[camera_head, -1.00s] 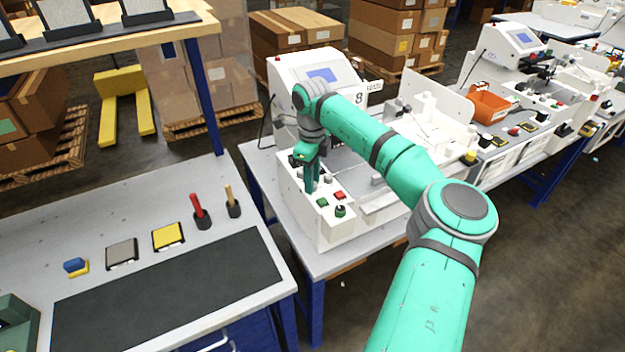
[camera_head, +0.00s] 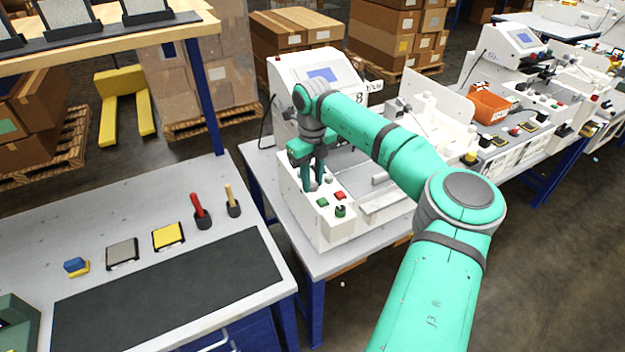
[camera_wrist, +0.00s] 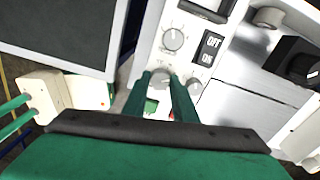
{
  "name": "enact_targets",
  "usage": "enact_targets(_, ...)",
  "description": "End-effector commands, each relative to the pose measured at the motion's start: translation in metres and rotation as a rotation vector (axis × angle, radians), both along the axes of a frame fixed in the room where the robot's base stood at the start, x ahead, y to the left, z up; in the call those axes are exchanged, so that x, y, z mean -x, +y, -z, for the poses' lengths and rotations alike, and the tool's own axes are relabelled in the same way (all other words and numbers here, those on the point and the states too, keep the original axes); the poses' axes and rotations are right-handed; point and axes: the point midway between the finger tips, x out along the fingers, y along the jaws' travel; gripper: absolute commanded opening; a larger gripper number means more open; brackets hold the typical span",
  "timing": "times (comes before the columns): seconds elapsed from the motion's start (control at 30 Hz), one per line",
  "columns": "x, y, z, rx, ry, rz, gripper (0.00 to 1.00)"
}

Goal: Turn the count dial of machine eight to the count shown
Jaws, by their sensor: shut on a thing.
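Machine eight (camera_head: 290,72) is the white machine on the table, with an "8" beside its blue screen (camera_head: 322,75). My gripper (camera_head: 313,187) points down at its front panel. In the wrist view, my gripper's fingers (camera_wrist: 166,80) are closed around a grey round knob (camera_wrist: 160,76), which they partly hide. A grey dial with scale marks (camera_wrist: 172,39) lies beyond it, and another grey knob (camera_wrist: 194,84) is just right of the fingers. The count on the screen is too small to read, and the held knob's pointer cannot be made out.
An OFF/ON switch (camera_wrist: 210,47) is close to the right of the fingers. A green button (camera_head: 322,202), a red button (camera_head: 340,195) and a green-topped knob (camera_head: 340,211) sit on the panel's front. A workbench (camera_head: 130,215) stands at the left.

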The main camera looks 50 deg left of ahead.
Motion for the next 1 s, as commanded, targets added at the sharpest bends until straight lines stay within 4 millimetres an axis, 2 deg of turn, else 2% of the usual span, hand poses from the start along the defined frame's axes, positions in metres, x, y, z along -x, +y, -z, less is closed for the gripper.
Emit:
enact_targets(0.3,0.002,0.003,-0.002,-0.006,0.0,-0.003,0.03)
enact_targets(0.33,0.002,0.003,-0.002,-0.006,0.0,-0.003,0.3)
enact_targets(0.4,0.002,0.003,-0.002,-0.005,0.0,-0.003,0.44)
enact_targets(0.77,0.0,0.001,-0.004,-0.003,-0.001,-0.001,0.44)
enact_targets(0.87,0.0,0.001,-0.015,-0.003,-0.003,-0.001,0.44)
enact_targets(1.0,0.0,0.002,-0.039,-0.004,-0.003,0.0,0.44)
